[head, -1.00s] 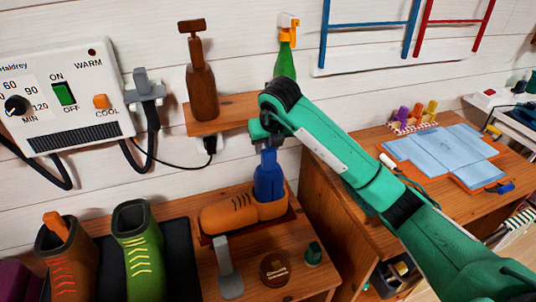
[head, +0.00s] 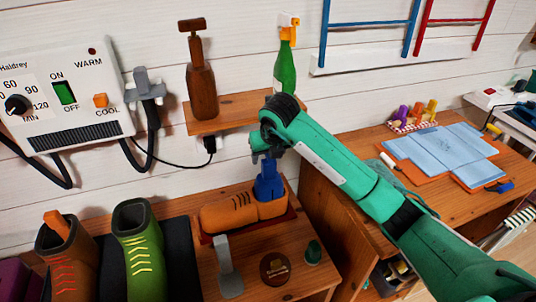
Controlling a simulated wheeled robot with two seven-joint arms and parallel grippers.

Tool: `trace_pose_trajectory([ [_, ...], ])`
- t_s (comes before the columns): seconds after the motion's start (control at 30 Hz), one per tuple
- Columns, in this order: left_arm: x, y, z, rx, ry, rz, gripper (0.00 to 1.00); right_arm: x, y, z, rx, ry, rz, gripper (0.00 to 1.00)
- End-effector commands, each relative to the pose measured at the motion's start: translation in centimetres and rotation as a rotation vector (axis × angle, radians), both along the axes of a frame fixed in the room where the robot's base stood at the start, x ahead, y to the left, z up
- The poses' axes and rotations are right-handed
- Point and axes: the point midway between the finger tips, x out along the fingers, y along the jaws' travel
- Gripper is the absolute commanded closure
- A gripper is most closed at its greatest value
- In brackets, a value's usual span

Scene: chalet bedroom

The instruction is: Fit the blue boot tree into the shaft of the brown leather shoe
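The brown leather shoe (head: 226,214) lies on a dark red mat on the low wooden bench, toe to the left. The blue boot tree (head: 268,182) stands upright at the shoe's right end, its lower part hidden in the shaft opening. My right gripper (head: 267,157) is above the shoe with its fingers at the top of the boot tree, and it appears shut on it. The fingertips are small and partly hidden by the wrist. My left gripper is not in view.
A wooden shelf (head: 232,113) with a brown wooden tree and a green bottle (head: 285,72) is behind my arm. A grey brush-like tool (head: 228,266), a round tin (head: 275,269) and a green cap (head: 313,252) lie in front of the shoe. Boots (head: 138,250) stand left.

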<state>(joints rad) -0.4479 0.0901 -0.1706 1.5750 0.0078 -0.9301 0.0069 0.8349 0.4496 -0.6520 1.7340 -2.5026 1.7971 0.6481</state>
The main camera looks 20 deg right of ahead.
Motion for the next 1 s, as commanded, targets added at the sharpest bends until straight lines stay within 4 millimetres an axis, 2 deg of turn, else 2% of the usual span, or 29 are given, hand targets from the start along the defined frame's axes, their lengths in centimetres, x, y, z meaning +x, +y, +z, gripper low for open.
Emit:
trace_pose_trajectory([
  [0.27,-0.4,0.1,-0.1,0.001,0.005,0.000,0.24,0.0,0.0,0.3,0.000,0.000,0.000,0.42],
  [0.43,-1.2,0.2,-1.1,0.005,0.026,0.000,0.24,-1.1,0.0,3.1,0.000,-0.006,0.001,0.42],
  [0.7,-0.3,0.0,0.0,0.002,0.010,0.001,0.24,-3.3,-0.1,8.5,0.000,-0.005,0.001,0.42],
  [0.83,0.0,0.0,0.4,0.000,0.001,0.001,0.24,-4.1,-0.2,10.3,-0.001,-0.003,0.000,0.42],
  [1.0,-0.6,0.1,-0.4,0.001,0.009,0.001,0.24,-4.5,-0.2,11.3,0.000,-0.001,-0.001,0.42],
])
